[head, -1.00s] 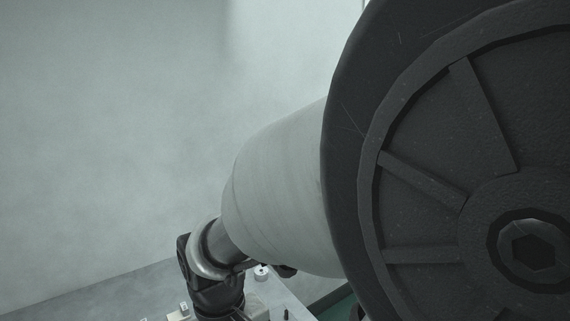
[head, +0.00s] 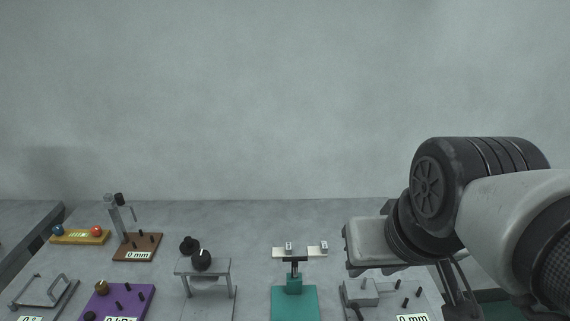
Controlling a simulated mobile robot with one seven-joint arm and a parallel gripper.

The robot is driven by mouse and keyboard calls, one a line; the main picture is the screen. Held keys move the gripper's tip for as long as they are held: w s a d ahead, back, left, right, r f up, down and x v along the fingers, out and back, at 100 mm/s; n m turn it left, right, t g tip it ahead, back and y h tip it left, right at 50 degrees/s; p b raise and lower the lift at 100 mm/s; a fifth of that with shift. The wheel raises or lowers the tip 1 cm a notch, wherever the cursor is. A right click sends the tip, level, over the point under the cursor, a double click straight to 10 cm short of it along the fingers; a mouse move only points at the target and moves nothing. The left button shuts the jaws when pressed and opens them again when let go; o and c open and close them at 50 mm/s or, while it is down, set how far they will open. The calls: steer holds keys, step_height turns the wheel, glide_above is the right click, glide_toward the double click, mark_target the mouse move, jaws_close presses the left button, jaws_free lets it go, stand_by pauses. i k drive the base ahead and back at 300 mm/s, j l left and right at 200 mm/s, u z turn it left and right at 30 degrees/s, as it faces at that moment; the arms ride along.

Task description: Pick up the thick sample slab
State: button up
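My arm comes in from the right, and its end hangs over the right part of the table. My gripper (head: 458,302) points down there; its fingertips are dark, small and partly cut off by the bottom edge, so I cannot tell whether it is open or holds anything. I cannot make out the thick sample slab for certain. A light grey block (head: 360,292) lies on a pale plate with dark pegs, left of and below my wrist.
A teal stand (head: 293,303) carries two pale pieces. Left are a purple pegged board (head: 130,292), a brown board (head: 150,243), a yellow tray (head: 72,239) with blue and red balls, and a handled grey plate (head: 30,299).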

mark_target(277, 252)
steer(key=j+u, duration=0.1)
steer(key=u, duration=0.2)
steer(key=j+z, duration=0.3)
steer(key=j, duration=0.2)
steer(key=j+z, duration=0.15)
steer(key=z, duration=1.4)
steer(key=k+j, duration=0.25)
steer(key=k+j+z, duration=0.1)
steer(key=k, duration=0.35)
steer(key=j, duration=0.1)
